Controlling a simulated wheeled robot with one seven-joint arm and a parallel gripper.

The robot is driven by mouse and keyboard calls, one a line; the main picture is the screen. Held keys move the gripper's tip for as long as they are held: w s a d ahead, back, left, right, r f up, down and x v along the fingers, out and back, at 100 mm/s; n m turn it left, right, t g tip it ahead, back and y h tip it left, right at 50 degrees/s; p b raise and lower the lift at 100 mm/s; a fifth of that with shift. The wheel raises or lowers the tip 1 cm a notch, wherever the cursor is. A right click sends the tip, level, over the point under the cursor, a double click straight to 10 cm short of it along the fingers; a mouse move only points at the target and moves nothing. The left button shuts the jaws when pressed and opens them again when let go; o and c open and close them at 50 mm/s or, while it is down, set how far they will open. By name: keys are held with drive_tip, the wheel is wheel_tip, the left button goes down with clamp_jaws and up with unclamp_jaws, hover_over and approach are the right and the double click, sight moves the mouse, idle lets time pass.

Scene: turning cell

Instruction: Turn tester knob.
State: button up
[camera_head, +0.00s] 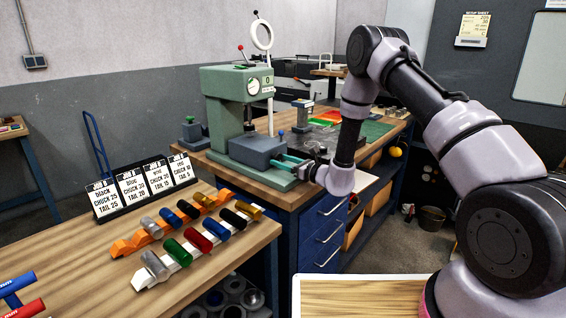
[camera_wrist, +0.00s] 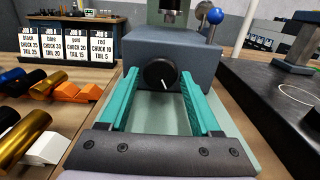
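The green tester (camera_head: 222,100) stands on the wooden bench in the head view, with a round dial on its head and a grey-blue box (camera_head: 255,151) at its base. In the wrist view the black tester knob (camera_wrist: 160,74) sits on the front face of this box (camera_wrist: 172,50). Its white pointer mark points down and slightly right. My gripper (camera_wrist: 160,80) has its two teal fingers apart, one on each side of the knob, with gaps visible. In the head view my gripper (camera_head: 290,161) is at the front of the box; the knob is hidden there.
A blue ball-topped lever (camera_wrist: 214,20) rises behind the box at right. Job cards (camera_head: 145,184) and racks of coloured cylinders (camera_head: 190,235) stand on the left table. A dark plate (camera_wrist: 285,90) lies right of the tester.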

clamp_jaws()
drive_tip(key=shift+d+m, duration=0.1)
drive_tip(key=shift+m, duration=1.6)
drive_tip(key=shift+o, duration=2.4)
unclamp_jaws()
drive_tip(key=v, duration=1)
drive_tip(key=shift+s+d, duration=0.25)
drive_tip(key=shift+s, duration=0.05)
